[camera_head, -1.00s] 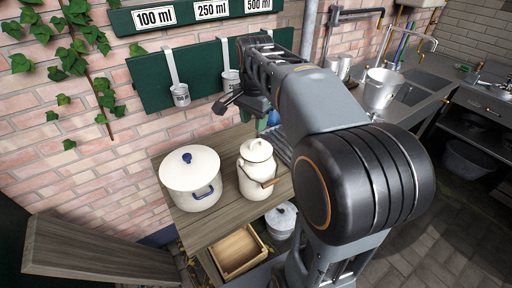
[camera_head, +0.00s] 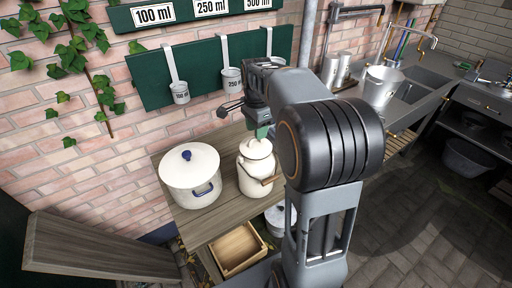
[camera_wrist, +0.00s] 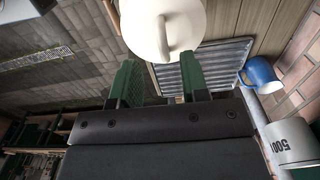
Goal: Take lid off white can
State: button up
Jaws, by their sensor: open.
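The white can (camera_head: 253,183) stands upright on a wooden shelf, with a wooden-grip bail handle at its side. Its white lid (camera_head: 256,150) sits on top, partly covered by my gripper. My gripper (camera_head: 262,132) is just above the lid in the head view. In the wrist view my gripper (camera_wrist: 160,82) has its two green-padded fingers spread, with nothing between them. Whether any finger touches the lid, I cannot tell.
A white enamel pot (camera_head: 180,178) with a blue-knobbed lid stands left of the can on the shelf (camera_head: 215,225). A wooden crate (camera_head: 238,250) is below. Measuring ladles (camera_head: 180,92) hang behind on a green board. A blue mug (camera_wrist: 260,74) shows in the wrist view.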

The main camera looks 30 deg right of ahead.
aim_at(256, 144)
jog(key=shift+w+f, duration=0.15)
jog(key=shift+f, duration=1.05)
jog(key=shift+w+f, duration=0.1)
jog(key=shift+f, duration=1.05)
grip_shut()
